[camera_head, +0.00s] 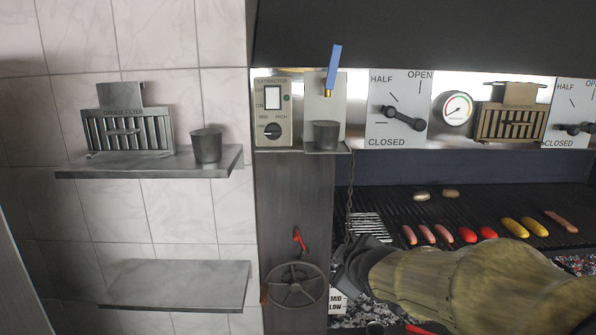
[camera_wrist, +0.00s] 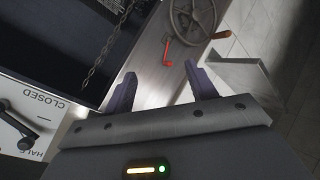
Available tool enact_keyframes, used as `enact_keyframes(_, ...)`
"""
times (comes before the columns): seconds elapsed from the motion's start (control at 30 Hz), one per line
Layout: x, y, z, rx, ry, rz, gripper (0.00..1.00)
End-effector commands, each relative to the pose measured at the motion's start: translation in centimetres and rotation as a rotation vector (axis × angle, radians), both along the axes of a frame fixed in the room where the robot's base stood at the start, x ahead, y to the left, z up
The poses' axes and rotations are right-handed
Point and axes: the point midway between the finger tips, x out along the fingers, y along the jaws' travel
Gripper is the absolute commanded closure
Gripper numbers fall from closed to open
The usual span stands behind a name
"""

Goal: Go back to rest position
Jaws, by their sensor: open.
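My gripper shows in the wrist view (camera_wrist: 160,85), with its two dark purple fingers spread apart and nothing between them. Beyond the fingers are a grey panel, a handwheel (camera_wrist: 193,22) and a red crank handle (camera_wrist: 167,50). In the head view my arm reaches in from the lower right, in front of the grill, and its end is near the handwheel (camera_head: 295,285). The fingers cannot be made out clearly there. The red handle (camera_head: 299,239) is above the wheel.
Sausages, red and yellow pieces lie on the grill grate (camera_head: 390,205). A chain (camera_head: 349,200) hangs at its left. A wall shelf (camera_head: 150,169) holds a grease filter (camera_head: 128,130) and a metal cup (camera_head: 206,146). The lower shelf (camera_head: 180,283) is empty. Damper levers (camera_head: 400,117) line the hood.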

Motion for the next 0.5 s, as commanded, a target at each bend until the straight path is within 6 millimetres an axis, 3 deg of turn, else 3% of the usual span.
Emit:
enact_keyframes(0.03, -1.3, -1.0, -2.9, 0.055, 0.087, -0.074, 0.44)
enact_keyframes(0.1, -3.4, -2.3, -6.5, 0.137, 0.208, -0.192, 0.44)
enact_keyframes(0.3, -11.2, -4.8, -15.4, 0.349, 0.540, -0.565, 0.44)
enact_keyframes(0.4, -14.8, -5.2, -18.1, 0.422, 0.665, -0.726, 0.44)
enact_keyframes(0.5, -16.9, -5.3, -19.4, 0.461, 0.730, -0.821, 0.44)
